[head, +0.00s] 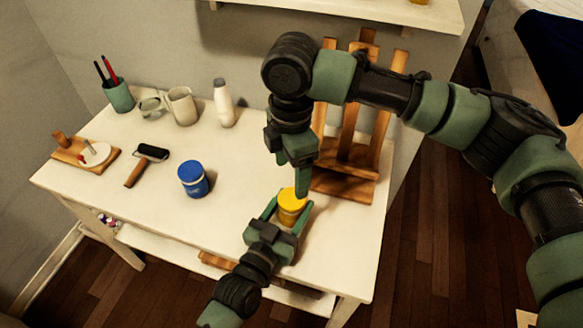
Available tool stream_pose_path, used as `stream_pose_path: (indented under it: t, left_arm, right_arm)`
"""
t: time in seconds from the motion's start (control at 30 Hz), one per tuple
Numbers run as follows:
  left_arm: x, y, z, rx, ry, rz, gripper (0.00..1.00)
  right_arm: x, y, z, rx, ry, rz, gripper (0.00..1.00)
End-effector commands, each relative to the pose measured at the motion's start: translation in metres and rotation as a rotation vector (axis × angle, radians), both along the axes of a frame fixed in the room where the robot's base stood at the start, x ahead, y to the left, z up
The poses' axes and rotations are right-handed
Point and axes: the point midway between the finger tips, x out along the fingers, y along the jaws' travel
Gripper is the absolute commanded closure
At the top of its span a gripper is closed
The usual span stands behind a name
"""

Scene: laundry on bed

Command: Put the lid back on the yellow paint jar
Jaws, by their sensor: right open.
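The yellow paint jar (291,208) stands near the front right of the white table. Its top looks yellow; I cannot tell whether that is a seated lid, and no separate yellow lid shows. My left gripper (289,213) reaches in from the front with one finger on each side of the jar and looks shut on its body. My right gripper (302,185) points down just above the jar's top, at its back right edge. It is open, and its fingers overlap in this view. I see no lid between them.
A blue jar (193,179) stands left of the yellow jar. A paint roller (146,165), a wooden board (86,152), a pen cup (118,95), mugs (182,106) and a white bottle (223,104) lie further left and back. A wooden easel (346,165) stands close behind my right gripper.

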Motion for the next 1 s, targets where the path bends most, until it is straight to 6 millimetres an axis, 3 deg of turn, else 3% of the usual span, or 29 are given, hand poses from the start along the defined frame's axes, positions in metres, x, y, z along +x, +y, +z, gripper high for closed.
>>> stream_pose_path:
  t: [0.47,1.0]
  left_arm:
    - [0.000,0.000,-0.001,0.001,0.002,-0.001,1.00]
    - [0.000,0.000,-0.001,0.000,0.001,-0.001,1.00]
  right_arm:
    - [0.000,-0.001,-0.003,-0.001,0.002,0.029,0.27]
    - [0.000,0.000,-0.073,0.000,0.002,0.027,0.27]
